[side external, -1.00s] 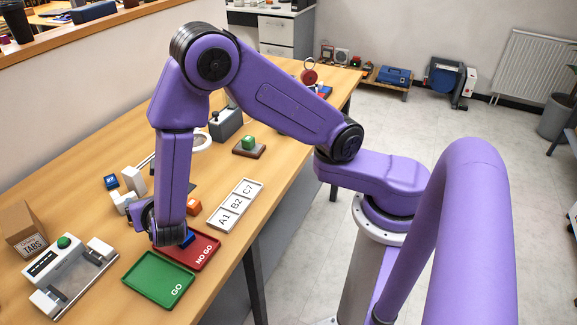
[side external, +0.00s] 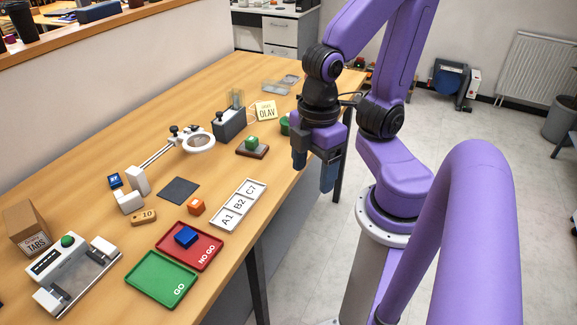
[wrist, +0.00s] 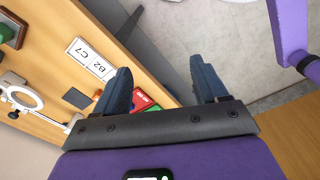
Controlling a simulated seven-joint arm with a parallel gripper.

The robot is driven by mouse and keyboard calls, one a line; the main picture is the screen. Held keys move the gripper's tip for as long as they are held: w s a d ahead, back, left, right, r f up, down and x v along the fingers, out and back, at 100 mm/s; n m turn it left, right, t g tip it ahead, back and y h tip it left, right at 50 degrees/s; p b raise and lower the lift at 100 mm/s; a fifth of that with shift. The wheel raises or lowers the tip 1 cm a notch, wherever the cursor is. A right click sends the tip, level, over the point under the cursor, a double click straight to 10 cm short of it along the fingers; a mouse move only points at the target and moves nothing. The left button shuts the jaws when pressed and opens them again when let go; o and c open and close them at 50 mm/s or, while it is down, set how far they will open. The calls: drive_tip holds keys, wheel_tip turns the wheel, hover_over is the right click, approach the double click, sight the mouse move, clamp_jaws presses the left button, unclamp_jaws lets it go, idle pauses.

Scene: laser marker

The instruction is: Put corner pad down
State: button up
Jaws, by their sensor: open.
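My gripper (side external: 314,168) hangs in the air past the table's right edge, fingers pointing down. In the wrist view the fingers (wrist: 160,66) are wide apart with nothing between them. No thing bears the name corner pad, so I cannot tell which it is. A blue block (side external: 186,236) sits in the red NO GO tray (side external: 207,257), well away from my gripper. White blocks (side external: 138,180) stand at the left by a small dark blue block (side external: 115,181). A flat dark grey square (side external: 179,190) lies mid-table; the wrist view also shows it (wrist: 77,98).
The empty green GO tray (side external: 160,279) lies beside the red one. The white A1/B2/C7 rack (side external: 238,205), an orange block (side external: 196,206), the ring magnifier (side external: 198,143) and the green-buttoned device (side external: 75,275) stand on the table. Floor lies below my gripper.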

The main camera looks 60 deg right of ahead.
idle(0.4)
drive_tip(key=m+t+y, duration=0.1)
drive_tip(key=m+y, duration=0.3)
drive_tip(key=m, duration=3.1)
hover_over(121, 195)
drive_tip(key=d, duration=0.2)
drive_tip(key=f, duration=1.1)
drive_tip(key=shift+s+a, duration=0.1)
drive_tip(key=shift+s, duration=0.15)
drive_tip(key=shift+t, duration=0.3)
drive_tip(key=shift+s+d+x, duration=0.1)
drive_tip(key=shift+d+x, duration=0.05)
drive_tip(key=shift+x, duration=1.35)
drive_tip(key=shift+s+d+x, duration=0.1)
drive_tip(key=shift+x, duration=1.35)
drive_tip(key=shift+f, duration=0.15)
